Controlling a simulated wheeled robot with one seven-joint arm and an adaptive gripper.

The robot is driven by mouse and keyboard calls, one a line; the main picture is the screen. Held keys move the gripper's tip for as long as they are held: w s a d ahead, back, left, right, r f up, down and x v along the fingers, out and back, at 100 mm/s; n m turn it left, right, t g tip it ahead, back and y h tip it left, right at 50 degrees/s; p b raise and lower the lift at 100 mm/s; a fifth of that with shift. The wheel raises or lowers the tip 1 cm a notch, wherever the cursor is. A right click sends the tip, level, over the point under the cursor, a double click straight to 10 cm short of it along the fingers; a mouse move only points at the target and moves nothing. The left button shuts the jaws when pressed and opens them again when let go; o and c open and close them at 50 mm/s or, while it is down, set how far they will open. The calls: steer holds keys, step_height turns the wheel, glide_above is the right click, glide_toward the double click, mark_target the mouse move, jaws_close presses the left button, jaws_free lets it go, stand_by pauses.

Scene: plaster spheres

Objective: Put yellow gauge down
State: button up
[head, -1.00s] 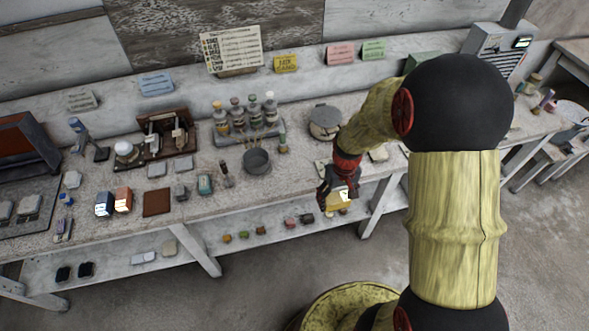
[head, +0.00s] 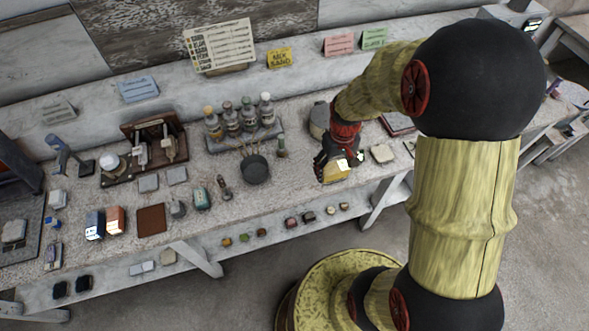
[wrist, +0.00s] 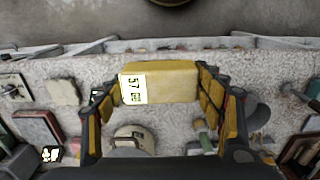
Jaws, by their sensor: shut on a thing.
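The yellow gauge (wrist: 170,82) is a yellow block with a pale display face reading something like "57". My gripper (wrist: 160,90) is shut on it, with one finger on each side in the wrist view. In the head view the yellow gauge (head: 335,171) hangs in my gripper (head: 338,160) near the front edge of the long bench (head: 240,208). Whether its underside touches the bench top cannot be told.
A dark round pot (head: 255,170) stands left of the gripper. A tray with several bottles (head: 238,118) is behind it. A pale block (head: 382,153) lies to the right. Small blocks sit on the lower shelf (head: 290,222). Bare bench top shows between the pot and gripper.

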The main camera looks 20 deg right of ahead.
steer(key=w+a+f, duration=0.4)
steer(key=w+a+f+b, duration=0.1)
steer(key=w+a+f, duration=0.3)
steer(key=shift+w+a+f, duration=0.15)
steer(key=shift+w+f, duration=0.15)
steer(key=shift+w, duration=0.05)
steer(key=shift+w+a+f, duration=0.2)
steer(key=shift+a+f, duration=0.05)
steer(key=shift+f, duration=0.15)
steer(key=shift+w+f+b, duration=0.1)
steer(key=shift+f+b, duration=0.3)
steer(key=shift+f, duration=1.2)
steer(key=shift+f, duration=0.15)
steer(key=o, duration=1)
